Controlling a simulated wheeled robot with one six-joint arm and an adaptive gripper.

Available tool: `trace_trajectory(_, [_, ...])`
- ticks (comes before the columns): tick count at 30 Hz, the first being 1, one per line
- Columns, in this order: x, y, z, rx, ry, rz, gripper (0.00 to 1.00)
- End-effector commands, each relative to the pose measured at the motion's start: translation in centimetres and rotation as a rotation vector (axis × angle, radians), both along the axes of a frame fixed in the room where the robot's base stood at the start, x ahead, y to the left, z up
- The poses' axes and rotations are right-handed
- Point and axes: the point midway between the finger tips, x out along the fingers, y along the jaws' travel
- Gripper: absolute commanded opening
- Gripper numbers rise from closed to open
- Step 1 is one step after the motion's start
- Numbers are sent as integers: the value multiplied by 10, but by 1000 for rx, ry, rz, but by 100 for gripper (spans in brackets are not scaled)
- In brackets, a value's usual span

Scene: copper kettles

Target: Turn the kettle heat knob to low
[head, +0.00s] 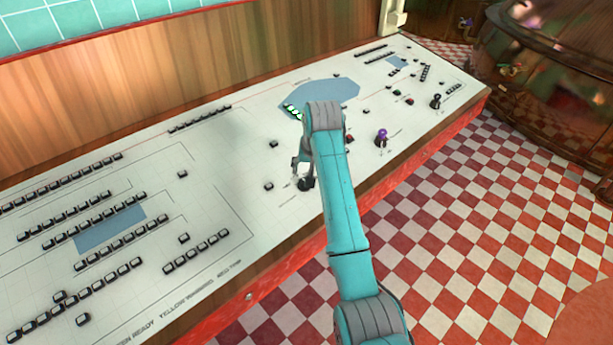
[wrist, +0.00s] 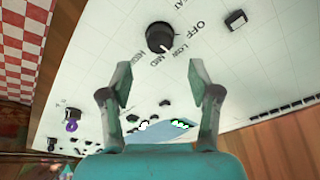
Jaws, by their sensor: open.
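In the head view the knob (head: 306,184) is partly hidden by my arm. My gripper (wrist: 162,80) is open and empty, its two fingers apart. The knob appears beyond the fingertips, roughly centred between them, with no contact visible. In the head view my gripper (head: 298,168) is close by the knob.
The white control panel (head: 225,165) carries many black buttons. A purple-topped lever (head: 382,135) and a black lever (head: 436,101) stand to the right. A wooden wall (head: 150,75) rises behind the panel. The checkered floor (head: 470,220) in front is clear.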

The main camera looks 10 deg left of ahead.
Motion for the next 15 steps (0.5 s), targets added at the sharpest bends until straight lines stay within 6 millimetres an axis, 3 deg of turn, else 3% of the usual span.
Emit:
trace_trajectory(6, [-10,-6,33,0,-1,0,62])
trace_trajectory(15, [-16,-9,47,0,1,-1,62])
